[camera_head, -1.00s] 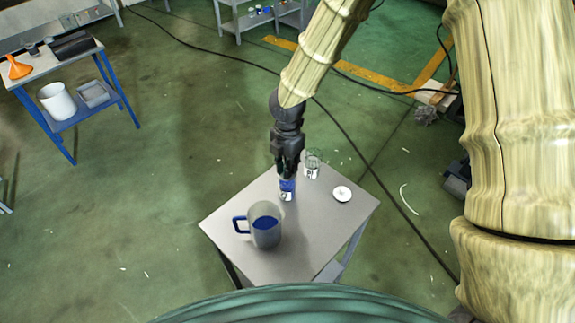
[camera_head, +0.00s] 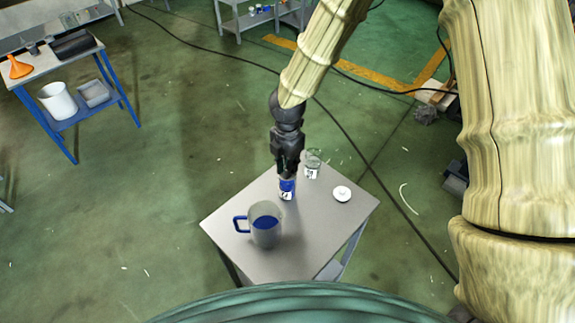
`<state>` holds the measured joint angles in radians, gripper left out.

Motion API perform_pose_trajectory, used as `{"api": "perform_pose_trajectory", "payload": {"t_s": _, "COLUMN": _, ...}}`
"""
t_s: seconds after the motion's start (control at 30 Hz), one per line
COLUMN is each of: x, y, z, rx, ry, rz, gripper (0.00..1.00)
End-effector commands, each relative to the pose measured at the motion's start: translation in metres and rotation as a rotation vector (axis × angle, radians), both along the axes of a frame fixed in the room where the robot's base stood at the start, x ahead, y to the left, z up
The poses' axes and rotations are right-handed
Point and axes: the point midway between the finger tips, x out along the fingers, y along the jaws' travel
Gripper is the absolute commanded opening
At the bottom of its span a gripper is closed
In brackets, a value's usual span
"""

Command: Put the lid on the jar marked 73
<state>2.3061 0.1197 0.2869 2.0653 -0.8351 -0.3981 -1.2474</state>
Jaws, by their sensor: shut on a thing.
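My gripper (camera_head: 287,172) points straight down over the small table. It is shut on the upper part of a small jar with blue contents (camera_head: 287,189); its fingers hide the jar's rim. This jar has a white label that is too small to read for sure. A clear glass jar (camera_head: 313,162), also with a white label, stands behind it to the right. Its number cannot be read with certainty. A round white lid (camera_head: 342,193) with a small knob lies on the table to the right of both jars, apart from my gripper.
A large grey mug with a blue handle (camera_head: 264,226) stands on the small table (camera_head: 285,262), in front of the held jar. The table's right front is clear. A blue-framed bench (camera_head: 75,117) with an orange funnel stands far left. Cables cross the floor.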

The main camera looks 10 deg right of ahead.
Motion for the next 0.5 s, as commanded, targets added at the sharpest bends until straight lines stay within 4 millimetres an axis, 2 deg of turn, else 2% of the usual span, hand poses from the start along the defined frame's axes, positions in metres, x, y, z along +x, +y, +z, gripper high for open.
{"api": "perform_pose_trajectory", "payload": {"t_s": 0.5, "x": -0.0002, "y": -0.0001, "z": -0.0032, "rx": -0.001, "ry": 0.001, "rz": 0.000, "gripper": 0.00}}
